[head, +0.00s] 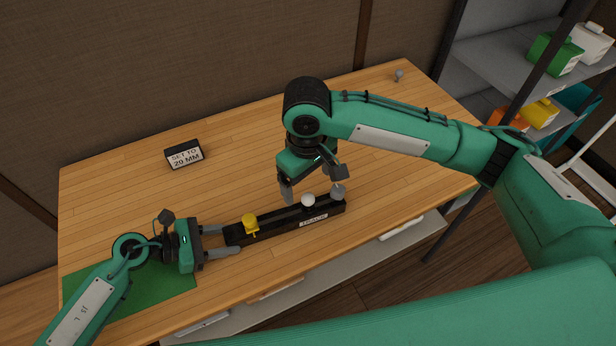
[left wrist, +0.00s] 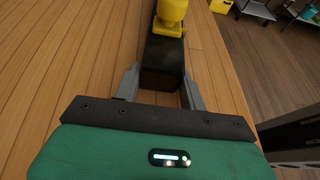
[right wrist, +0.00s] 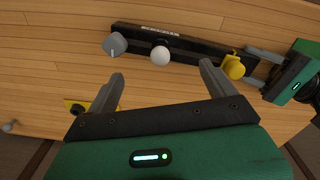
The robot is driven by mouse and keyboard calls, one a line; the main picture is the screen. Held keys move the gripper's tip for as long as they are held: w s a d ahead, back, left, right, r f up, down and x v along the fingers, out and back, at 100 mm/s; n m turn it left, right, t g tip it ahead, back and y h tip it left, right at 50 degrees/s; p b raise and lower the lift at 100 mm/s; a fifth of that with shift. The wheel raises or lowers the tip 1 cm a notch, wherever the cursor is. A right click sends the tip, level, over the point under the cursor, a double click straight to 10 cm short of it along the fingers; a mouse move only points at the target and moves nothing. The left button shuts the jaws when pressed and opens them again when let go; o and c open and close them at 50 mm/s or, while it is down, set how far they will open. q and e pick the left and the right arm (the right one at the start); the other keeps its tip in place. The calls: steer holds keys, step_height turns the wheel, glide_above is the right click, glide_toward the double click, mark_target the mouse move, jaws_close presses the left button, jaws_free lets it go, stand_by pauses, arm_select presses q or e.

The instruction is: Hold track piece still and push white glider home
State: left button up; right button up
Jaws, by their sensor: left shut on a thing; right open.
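The black track piece (head: 275,227) lies on the table, with a label on its front side. My left gripper (head: 230,240) is shut on its left end; the left wrist view shows the fingers on either side of the track's end (left wrist: 161,80). A yellow knob (head: 250,222) stands on the track near that end. The white glider (head: 308,200) shows as a white ball on the track toward the right, just left of a grey knob (head: 338,191) at the right end. My right gripper (right wrist: 160,80) is open and empty above and behind the track, near the white glider.
A green mat (head: 165,295) lies at the front left. A small grey knob (head: 398,75) is at the back right. A yellow and black piece (right wrist: 76,106) is partly hidden behind a right finger. Shelves stand at right.

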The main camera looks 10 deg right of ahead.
steer(key=shift+r, duration=0.1)
step_height(320, 180, up, 12)
stand_by(0.5)
steer(key=shift+a, duration=0.1)
stand_by(0.4)
arm_select(q)
steer(key=o, duration=1.3)
steer(key=shift+c, duration=0.2)
steer(key=shift+a, duration=0.1)
steer(key=shift+v, duration=3.45)
steer(key=shift+o, duration=0.4)
